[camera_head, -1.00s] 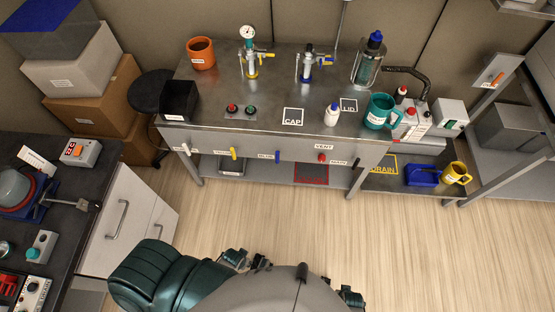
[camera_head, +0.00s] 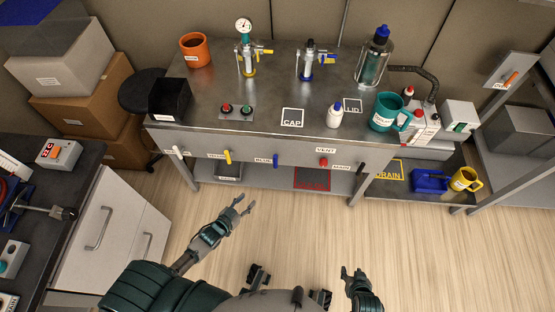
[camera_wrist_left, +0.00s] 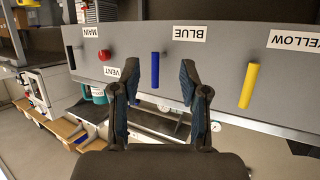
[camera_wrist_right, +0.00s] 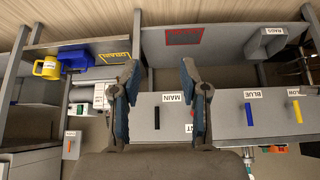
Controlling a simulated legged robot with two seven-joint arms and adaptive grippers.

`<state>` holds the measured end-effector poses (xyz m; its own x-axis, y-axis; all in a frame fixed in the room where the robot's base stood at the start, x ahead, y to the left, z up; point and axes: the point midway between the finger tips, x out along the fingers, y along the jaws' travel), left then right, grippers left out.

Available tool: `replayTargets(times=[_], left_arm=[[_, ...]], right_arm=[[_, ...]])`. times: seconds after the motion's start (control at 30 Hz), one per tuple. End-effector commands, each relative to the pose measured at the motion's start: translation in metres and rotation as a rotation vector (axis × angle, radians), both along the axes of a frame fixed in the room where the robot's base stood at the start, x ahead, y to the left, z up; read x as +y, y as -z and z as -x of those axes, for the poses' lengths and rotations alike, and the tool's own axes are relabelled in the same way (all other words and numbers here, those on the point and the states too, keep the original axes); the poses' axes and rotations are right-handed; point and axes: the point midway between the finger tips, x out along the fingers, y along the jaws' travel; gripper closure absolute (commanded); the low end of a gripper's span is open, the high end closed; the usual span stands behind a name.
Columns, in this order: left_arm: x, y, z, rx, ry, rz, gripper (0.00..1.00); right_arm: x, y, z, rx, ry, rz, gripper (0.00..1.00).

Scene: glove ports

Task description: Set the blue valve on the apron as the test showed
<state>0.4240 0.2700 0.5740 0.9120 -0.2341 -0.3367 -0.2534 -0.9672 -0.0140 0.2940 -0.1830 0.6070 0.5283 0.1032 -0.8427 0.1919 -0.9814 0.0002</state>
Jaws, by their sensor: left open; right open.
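The blue valve is a short blue handle (camera_head: 275,160) on the grey front apron (camera_head: 300,150), beside the BLUE label; it points up and down. In the left wrist view the blue handle (camera_wrist_left: 155,70) shows upright between the fingers, some way beyond them. My left gripper (camera_head: 243,204) is open and empty in front of the apron, below and left of the handle, not touching it. My right gripper (camera_head: 352,272) is open and empty, lower and further right. In the right wrist view the blue handle (camera_wrist_right: 249,114) is right of the fingers.
On the apron are a yellow handle (camera_head: 228,157), a red VENT knob (camera_head: 323,162), a black MAIN handle (camera_head: 361,170) and a white handle (camera_head: 178,152). The bench top (camera_head: 215,110) holds gauges, a mug and bottles. The floor before it is clear.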

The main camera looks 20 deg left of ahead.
Motion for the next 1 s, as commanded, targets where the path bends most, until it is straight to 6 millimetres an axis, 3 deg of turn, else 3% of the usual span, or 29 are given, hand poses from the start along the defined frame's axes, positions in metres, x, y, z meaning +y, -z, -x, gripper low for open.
replayTargets(times=[0.13, 0.3, 0.47, 1.0], left_arm=[[0.003, -0.044, -0.024, -0.228, 0.070, 0.081, 0.56], [0.001, -0.070, -0.034, -0.322, 0.099, 0.118, 0.56], [-0.007, -0.072, -0.056, -0.326, 0.100, 0.118, 0.56], [-0.049, -0.069, -0.169, -0.322, 0.098, 0.119, 0.56]], right_arm=[[0.003, -0.042, -0.007, -0.094, 0.000, -0.023, 0.55], [0.003, -0.065, -0.011, -0.145, -0.001, -0.036, 0.55], [0.007, -0.071, -0.022, -0.209, -0.004, -0.051, 0.55], [0.032, -0.119, -0.077, -0.645, -0.018, -0.166, 0.55]])
